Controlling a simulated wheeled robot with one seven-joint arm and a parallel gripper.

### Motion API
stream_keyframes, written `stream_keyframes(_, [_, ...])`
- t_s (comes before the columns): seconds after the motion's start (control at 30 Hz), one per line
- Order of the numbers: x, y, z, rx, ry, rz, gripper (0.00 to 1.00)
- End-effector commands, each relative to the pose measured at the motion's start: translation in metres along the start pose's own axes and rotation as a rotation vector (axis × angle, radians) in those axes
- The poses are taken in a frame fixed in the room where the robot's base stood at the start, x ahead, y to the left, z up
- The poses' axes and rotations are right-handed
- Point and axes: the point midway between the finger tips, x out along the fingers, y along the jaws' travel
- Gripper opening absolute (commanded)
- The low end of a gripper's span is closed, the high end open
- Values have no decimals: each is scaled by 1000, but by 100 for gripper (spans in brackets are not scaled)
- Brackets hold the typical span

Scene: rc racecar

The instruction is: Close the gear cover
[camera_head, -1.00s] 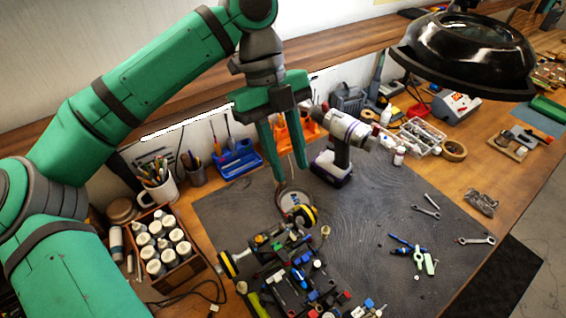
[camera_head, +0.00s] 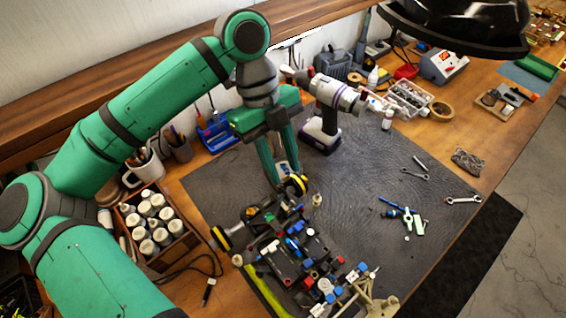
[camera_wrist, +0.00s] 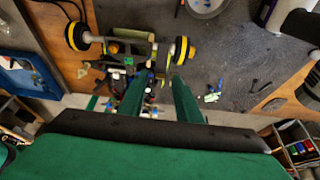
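The RC racecar (camera_head: 283,243) lies on the dark mat, its inner parts exposed, with black-and-yellow wheels at its far end. It also shows in the wrist view (camera_wrist: 122,48). I cannot clearly pick out the gear cover among its small parts. My gripper (camera_head: 286,182) points down close to the car's far end, near the right-hand wheel (camera_head: 294,186). In the wrist view my gripper (camera_wrist: 158,82) has its two fingers apart, with car parts visible between them. It holds nothing that I can see. Whether the fingertips touch the car is unclear.
A cordless drill (camera_head: 325,110) stands just behind my gripper. A box of white bottles (camera_head: 153,226) is on the left. Wrenches (camera_head: 463,199) and small tools (camera_head: 408,215) lie right of the car. The mat (camera_head: 352,180) is bare between them. A black lamp (camera_head: 460,28) hangs at top right.

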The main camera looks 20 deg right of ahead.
Motion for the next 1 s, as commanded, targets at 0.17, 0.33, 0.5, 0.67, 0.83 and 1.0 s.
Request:
stream_keyframes(0.17, [4, 0, 0, -1, 1, 0, 31])
stream_keyframes(0.33, [4, 0, 0, -1, 0, 0, 31])
stream_keyframes(0.5, [4, 0, 0, 0, 0, 0, 0])
stream_keyframes(0.67, [4, 0, 0, 0, -2, 0, 0])
stream_keyframes(0.83, [5, 0, -3, 0, -31, 1, 0])
stream_keyframes(1.0, [9, 1, -9, 2, -111, 2, 0])
